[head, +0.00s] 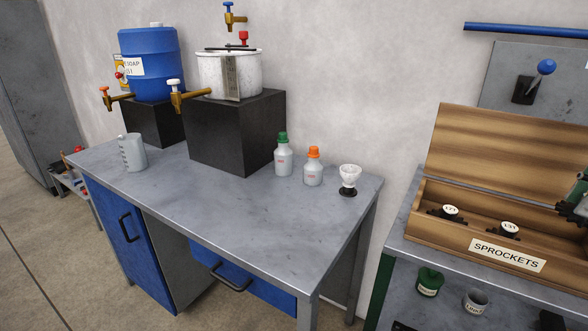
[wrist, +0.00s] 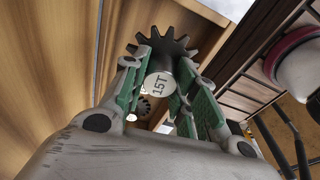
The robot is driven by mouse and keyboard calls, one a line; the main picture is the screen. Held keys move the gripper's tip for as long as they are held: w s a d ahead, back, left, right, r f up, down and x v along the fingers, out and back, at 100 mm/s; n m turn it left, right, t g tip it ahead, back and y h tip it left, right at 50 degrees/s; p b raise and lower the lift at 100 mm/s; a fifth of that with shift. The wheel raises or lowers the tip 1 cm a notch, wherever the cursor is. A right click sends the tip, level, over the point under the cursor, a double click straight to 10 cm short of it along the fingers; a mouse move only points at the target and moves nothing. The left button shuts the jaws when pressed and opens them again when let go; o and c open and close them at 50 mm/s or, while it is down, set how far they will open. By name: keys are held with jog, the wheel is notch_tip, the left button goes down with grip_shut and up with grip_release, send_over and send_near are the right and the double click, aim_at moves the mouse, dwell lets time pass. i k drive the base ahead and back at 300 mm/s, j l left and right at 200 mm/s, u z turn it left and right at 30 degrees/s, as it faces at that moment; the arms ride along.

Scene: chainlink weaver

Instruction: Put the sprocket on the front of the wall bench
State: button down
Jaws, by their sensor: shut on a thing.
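My gripper (wrist: 164,64) is shut on a dark toothed sprocket (wrist: 159,84) with a pale hub marked 15T, gripped between its green pads. The grey-topped bench with blue fronts (head: 250,222) stands against the wall at left and centre. Its front strip is bare.
The open-lidded SPROCKETS box (head: 460,238) stands on another bench and holds sprockets (head: 450,211) (head: 509,229). On the wall bench are a pitcher (head: 132,152), two bottles (head: 283,157) (head: 313,168), a white cup-like item (head: 348,178) and a dark block (head: 235,130) bearing a pot.

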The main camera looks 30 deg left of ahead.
aim_at(208, 197)
jog(key=k+j, duration=0.1)
jog(key=j, duration=2.05)
jog(key=k+j, duration=0.15)
jog(key=j, duration=0.95)
jog(key=k+j, duration=0.1)
jog(key=j, duration=0.95)
